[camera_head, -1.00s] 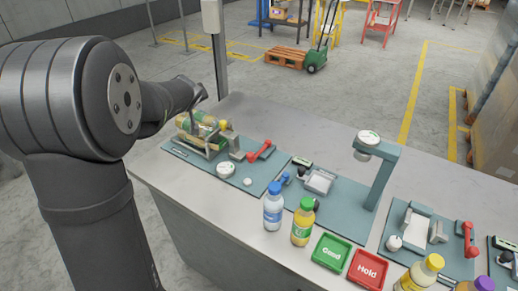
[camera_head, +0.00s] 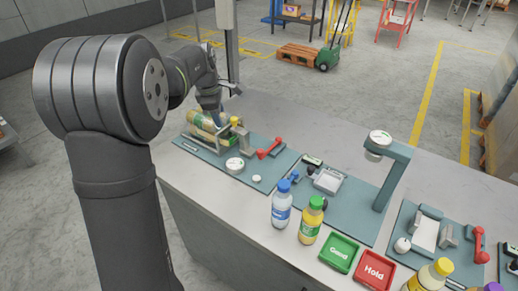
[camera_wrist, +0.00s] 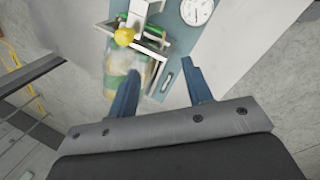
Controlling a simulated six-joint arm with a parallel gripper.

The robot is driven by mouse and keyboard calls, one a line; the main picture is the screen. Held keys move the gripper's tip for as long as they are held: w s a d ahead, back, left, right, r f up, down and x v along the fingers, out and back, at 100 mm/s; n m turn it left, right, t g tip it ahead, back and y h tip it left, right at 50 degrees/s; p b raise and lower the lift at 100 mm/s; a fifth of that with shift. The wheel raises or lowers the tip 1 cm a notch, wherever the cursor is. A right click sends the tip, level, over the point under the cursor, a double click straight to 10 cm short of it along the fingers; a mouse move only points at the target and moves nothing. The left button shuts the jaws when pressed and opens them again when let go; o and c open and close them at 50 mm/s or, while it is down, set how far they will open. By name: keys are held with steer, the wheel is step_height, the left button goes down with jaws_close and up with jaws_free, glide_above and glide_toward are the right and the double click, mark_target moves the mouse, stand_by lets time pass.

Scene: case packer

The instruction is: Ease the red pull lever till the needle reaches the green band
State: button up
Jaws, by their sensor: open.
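A red lever (camera_head: 270,148) sits on the left teal station plate, right of a cradle (camera_head: 207,153). A round white dial (camera_head: 235,165) lies in front of it; it also shows at the top of the wrist view (camera_wrist: 197,10). Its needle and any green band are too small to read.
Another red lever (camera_head: 479,245) is on the right station. A post with a gauge (camera_head: 381,138) rises between the stations. Upright bottles, blue-capped (camera_head: 282,204) and green-capped (camera_head: 311,220), and green (camera_head: 340,251) and red (camera_head: 372,268) trays stand along the front edge.

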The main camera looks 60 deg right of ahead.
mark_target(260, 151)
steer(key=s+d+r+n+g, duration=0.1)
steer(key=s+r+n+g, duration=0.1)
steer(key=s+g, duration=0.3)
steer(key=shift+t, duration=0.5)
steer(key=x, duration=1.1)
steer(key=s+x, duration=0.1)
steer(key=x, duration=0.5)
steer(key=shift+s+d, duration=0.1)
steer(key=shift+s, duration=0.05)
steer(key=shift+r, duration=0.1)
jaws_close()
